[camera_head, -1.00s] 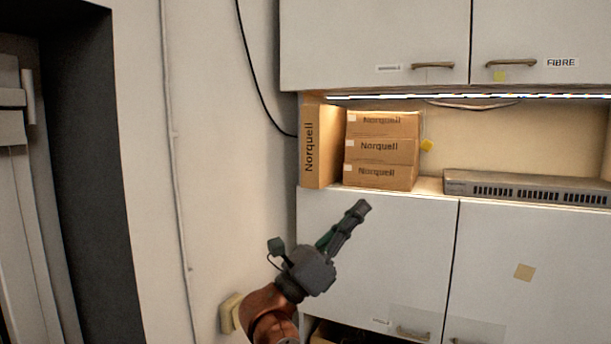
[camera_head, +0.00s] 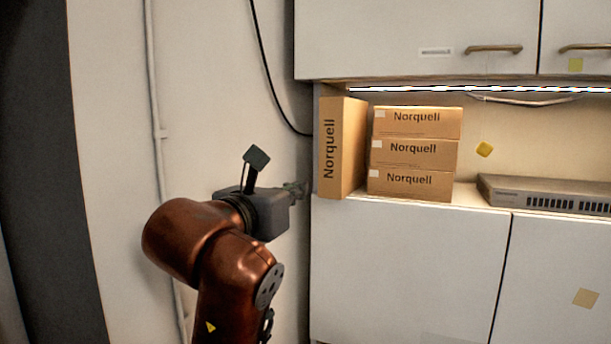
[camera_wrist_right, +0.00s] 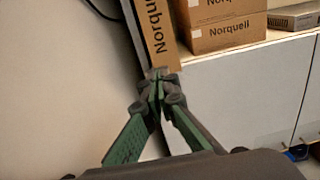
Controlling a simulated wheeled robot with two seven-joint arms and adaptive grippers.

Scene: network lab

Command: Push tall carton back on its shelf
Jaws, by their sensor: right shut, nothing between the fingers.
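The tall carton (camera_head: 342,148), brown with "Norquell" printed up its narrow front face, stands upright at the left end of the shelf (camera_head: 468,196), its front near the shelf's front edge. My right gripper (camera_head: 299,188) is shut and empty, just left of the carton's lower front in the head view. In the right wrist view its fingertips (camera_wrist_right: 157,78) overlap the bottom of the tall carton (camera_wrist_right: 154,35). I cannot tell whether they touch it. My left gripper is not in view.
Three stacked smaller Norquell cartons (camera_head: 413,153) stand just right of the tall one. A grey rack device (camera_head: 545,193) lies farther right on the shelf. Upper cabinets (camera_head: 420,40) hang above. A black cable (camera_head: 270,75) runs down the wall at left.

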